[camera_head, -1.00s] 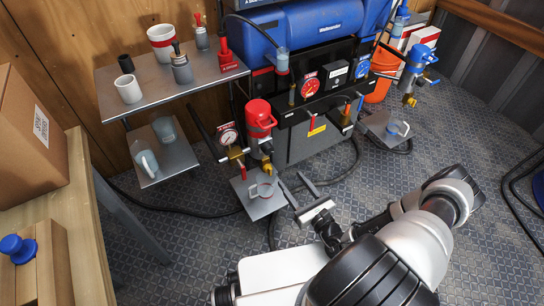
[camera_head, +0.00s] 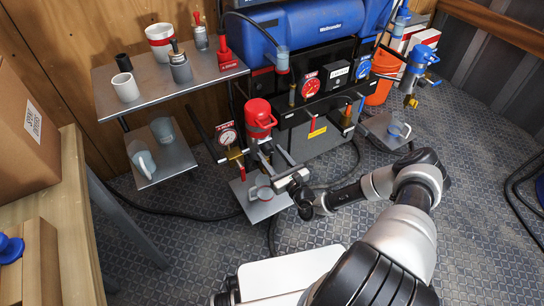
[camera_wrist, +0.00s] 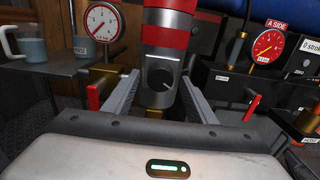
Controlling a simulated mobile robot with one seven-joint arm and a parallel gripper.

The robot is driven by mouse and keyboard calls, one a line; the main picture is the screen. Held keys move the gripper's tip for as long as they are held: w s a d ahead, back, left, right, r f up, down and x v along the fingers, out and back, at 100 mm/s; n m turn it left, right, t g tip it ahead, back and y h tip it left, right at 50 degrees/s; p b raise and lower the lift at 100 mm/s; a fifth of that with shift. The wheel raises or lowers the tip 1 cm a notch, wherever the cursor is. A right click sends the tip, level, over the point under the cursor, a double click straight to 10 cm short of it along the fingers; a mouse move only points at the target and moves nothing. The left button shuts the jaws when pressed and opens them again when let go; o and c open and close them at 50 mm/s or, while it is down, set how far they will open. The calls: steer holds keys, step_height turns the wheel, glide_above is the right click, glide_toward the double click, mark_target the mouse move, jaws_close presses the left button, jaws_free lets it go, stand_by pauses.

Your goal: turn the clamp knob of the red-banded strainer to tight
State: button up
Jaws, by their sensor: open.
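The red-banded strainer (camera_head: 259,117) hangs left of the black panel, its red top showing in the head view. In the wrist view its grey body with red bands (camera_wrist: 166,36) stands upright in the middle. Its clamp knob (camera_wrist: 160,75) is a round dark face low on the body, with a pale mark toward its lower right. My gripper (camera_wrist: 160,92) is open, with one finger on each side of the strainer's lower part and the knob between them. I cannot tell whether either finger touches it. In the head view my gripper (camera_head: 272,168) partly covers the strainer's lower end.
Another red lever (camera_wrist: 251,105) is on the right. A blue-topped strainer (camera_head: 421,56) hangs far right.

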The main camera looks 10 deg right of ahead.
steer(key=c, duration=1)
